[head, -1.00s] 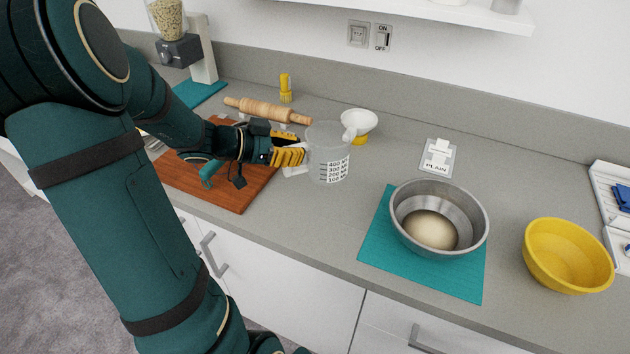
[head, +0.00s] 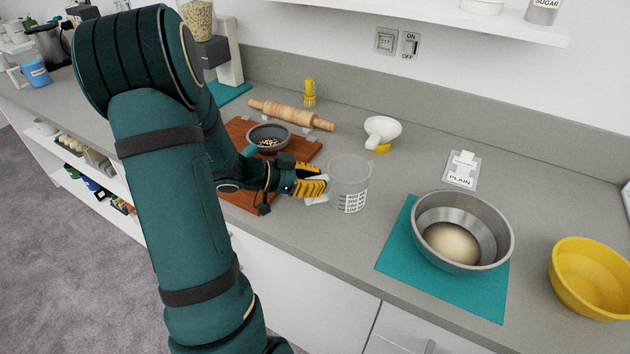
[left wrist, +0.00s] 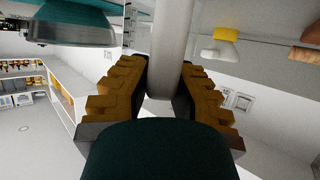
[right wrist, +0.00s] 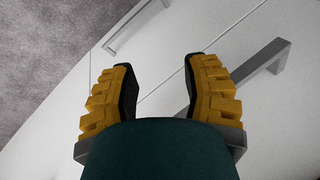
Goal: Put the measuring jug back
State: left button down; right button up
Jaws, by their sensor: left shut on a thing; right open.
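The measuring jug (head: 349,186) is clear plastic with dark printed markings. It is upright over the grey counter in the head view; I cannot tell whether its base touches the counter. My left gripper (head: 318,186) is at the jug's left side, shut on its handle. In the left wrist view the yellow fingers (left wrist: 165,85) close on a pale upright bar, the handle. My right gripper (right wrist: 163,75) shows only in the right wrist view, open and empty, in front of white cabinet doors with metal handles.
A steel bowl with dough (head: 462,231) stands on a teal mat (head: 400,262) to the right. A yellow bowl (head: 592,278) is beyond it.

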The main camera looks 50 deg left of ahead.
pick_arm(q)
jog(key=c, duration=1)
grip_release()
jog(key=shift+f, duration=0.1)
jog(key=shift+r+p, duration=0.25)
jog(key=shift+p, duration=0.1)
jog(key=v, duration=1.2)
jog(key=shift+s+f, duration=0.1)
